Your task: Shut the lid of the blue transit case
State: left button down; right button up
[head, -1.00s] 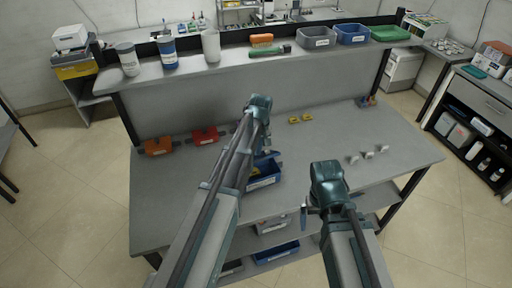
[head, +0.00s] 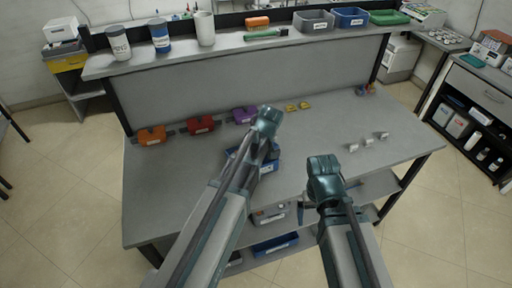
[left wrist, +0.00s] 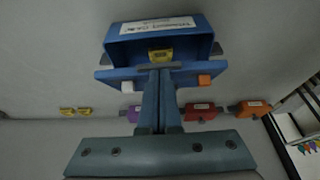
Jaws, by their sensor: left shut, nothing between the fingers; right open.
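The blue transit case (head: 269,165) sits on the workbench, partly hidden behind my left arm in the head view. In the left wrist view the case (left wrist: 200,42) shows its labelled blue wall and an open cavity with a yellow piece (left wrist: 160,54) in it. A blue ledge with a white block and an orange block lies along its near side; I cannot tell surely which part is the lid. My left gripper (head: 264,150) is shut and empty at the case, its fingertips (left wrist: 160,70) over the ledge; contact is unclear. My right gripper (head: 318,208) is open and empty, right of the case, near the bench's front edge.
Orange (head: 152,136), red (head: 200,124) and purple (head: 244,114) pieces line the bench's back left. Small yellow pieces (head: 297,106) lie behind the case, and white pieces (head: 367,142) to the right. A raised shelf (head: 230,50) holds canisters and bins.

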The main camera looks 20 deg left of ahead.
aim_at(268, 166)
pick_arm(q)
notch_tip(268, 166, down, 6)
jog(key=s+d+t+y+b, duration=0.2)
jog(key=t+b, duration=0.1)
jog(key=b, duration=0.5)
jog(key=shift+s, duration=0.15)
pick_arm(e)
notch_tip(268, 166, down, 10)
pick_arm(q)
jog(key=shift+f+b, duration=0.1)
jog(key=shift+b, duration=0.2)
jog(key=shift+a+r, duration=0.1)
jog(key=shift+r, duration=0.1)
pick_arm(e)
jog(key=shift+r, duration=0.25)
